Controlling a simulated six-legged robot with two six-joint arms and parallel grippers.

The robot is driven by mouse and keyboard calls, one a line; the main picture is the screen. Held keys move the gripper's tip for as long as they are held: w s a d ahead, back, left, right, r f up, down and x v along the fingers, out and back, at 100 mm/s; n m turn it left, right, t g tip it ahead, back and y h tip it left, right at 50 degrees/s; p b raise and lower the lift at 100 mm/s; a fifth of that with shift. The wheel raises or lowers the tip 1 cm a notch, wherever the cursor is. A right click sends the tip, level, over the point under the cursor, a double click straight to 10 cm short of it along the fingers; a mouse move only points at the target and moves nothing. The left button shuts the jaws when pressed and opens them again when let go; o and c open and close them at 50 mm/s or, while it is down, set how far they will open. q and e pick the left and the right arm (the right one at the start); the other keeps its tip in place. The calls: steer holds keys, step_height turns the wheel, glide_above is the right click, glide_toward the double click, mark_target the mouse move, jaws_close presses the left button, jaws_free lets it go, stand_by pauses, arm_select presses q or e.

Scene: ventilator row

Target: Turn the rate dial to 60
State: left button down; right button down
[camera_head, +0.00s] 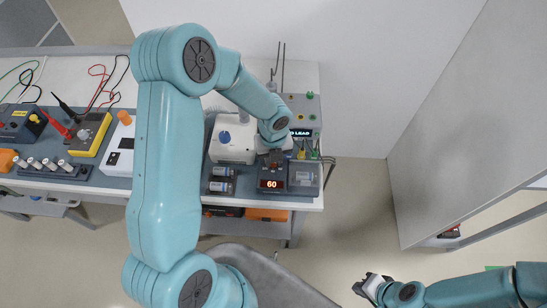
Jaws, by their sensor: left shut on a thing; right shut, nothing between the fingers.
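A small dark box with a lit display (271,184) reading 60 stands near the front right of the bench. My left arm reaches over the bench, and its gripper (274,159) is shut at the back of this box, just behind the display. It is shut on the rate dial, which the gripper and wrist hide. My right gripper (368,286) is shut and empty, low over the floor at the lower right, well away from the bench.
A white device (232,141) stands left of the box, with a grey panel showing "LEAD" (301,132) behind. A clear-lidded case (304,178) sits right of the display. A yellow meter (89,134) is at left. Open floor lies right of the bench, before a large pale panel (440,120).

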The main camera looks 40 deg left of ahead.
arm_select(q)
steer(key=c, duration=1)
jaws_free()
steer(key=shift+w+a+r, duration=0.1)
steer(key=shift+w+r, duration=0.05)
steer(key=shift+o, duration=0.2)
step_height(320, 180, up, 16)
steer(key=shift+r, duration=0.15)
steer(key=shift+s, duration=0.25)
